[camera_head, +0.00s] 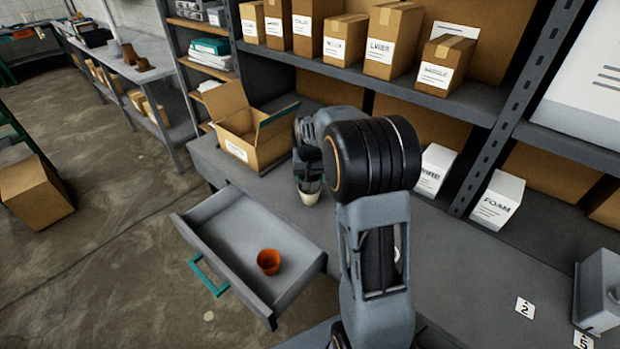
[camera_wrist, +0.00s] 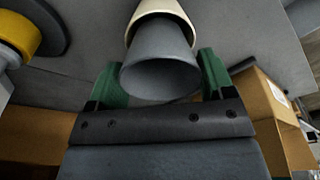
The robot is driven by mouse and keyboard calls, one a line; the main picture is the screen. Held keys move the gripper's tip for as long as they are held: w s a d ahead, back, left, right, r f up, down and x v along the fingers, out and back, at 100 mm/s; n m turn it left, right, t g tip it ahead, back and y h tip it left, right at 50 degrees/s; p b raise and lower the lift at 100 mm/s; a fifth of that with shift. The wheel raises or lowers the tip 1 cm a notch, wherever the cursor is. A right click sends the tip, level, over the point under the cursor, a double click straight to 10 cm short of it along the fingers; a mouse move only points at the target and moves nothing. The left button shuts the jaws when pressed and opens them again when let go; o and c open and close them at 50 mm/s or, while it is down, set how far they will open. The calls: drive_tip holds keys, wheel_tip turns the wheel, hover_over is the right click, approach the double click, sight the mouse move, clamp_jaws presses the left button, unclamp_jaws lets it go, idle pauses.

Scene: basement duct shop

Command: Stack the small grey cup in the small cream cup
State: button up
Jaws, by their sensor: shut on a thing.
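The small cream cup (camera_head: 309,197) stands on the grey worktop under my gripper (camera_head: 308,181) in the head view. In the wrist view the cream cup (camera_wrist: 160,8) is at the top edge, its rim curving around the narrow end of the small grey cup (camera_wrist: 160,65). The grey cup's wide mouth faces the wrist camera. My gripper (camera_wrist: 162,82) is shut on the grey cup, a green finger on each side. How deep the grey cup sits in the cream cup, and whether they touch, I cannot tell. The grey cup is not clearly visible in the head view.
An open drawer (camera_head: 195,228) holds an orange cup (camera_head: 268,262). An open cardboard box (camera_head: 245,150) stands left of my gripper, and also shows in the wrist view (camera_wrist: 283,125). White boxes (camera_head: 435,170) stand right. A yellow-and-black round object (camera_wrist: 20,35) is at upper left in the wrist view.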

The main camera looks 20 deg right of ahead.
sight(310, 193)
drive_tip(key=shift+f, duration=0.75)
drive_tip(key=o, duration=0.9)
drive_tip(key=shift+r, duration=0.1)
wheel_tip(310, 193, up, 11)
drive_tip(key=s+b, duration=0.1)
drive_tip(key=s, duration=0.1)
drive_tip(key=s+a+n+t, duration=0.1)
drive_tip(key=s+a, duration=0.2)
drive_tip(key=s, duration=0.3)
drive_tip(key=s+a+f+n+t, duration=0.1)
drive_tip(key=s+a, duration=0.3)
drive_tip(key=s, duration=0.3)
drive_tip(key=s+a+n, duration=0.2)
drive_tip(key=s+a, duration=0.1)
drive_tip(key=s, duration=0.4)
drive_tip(key=shift+a+f+t+y, duration=0.15)
drive_tip(key=shift+a+t+y, duration=0.15)
drive_tip(key=shift+a+t, duration=0.1)
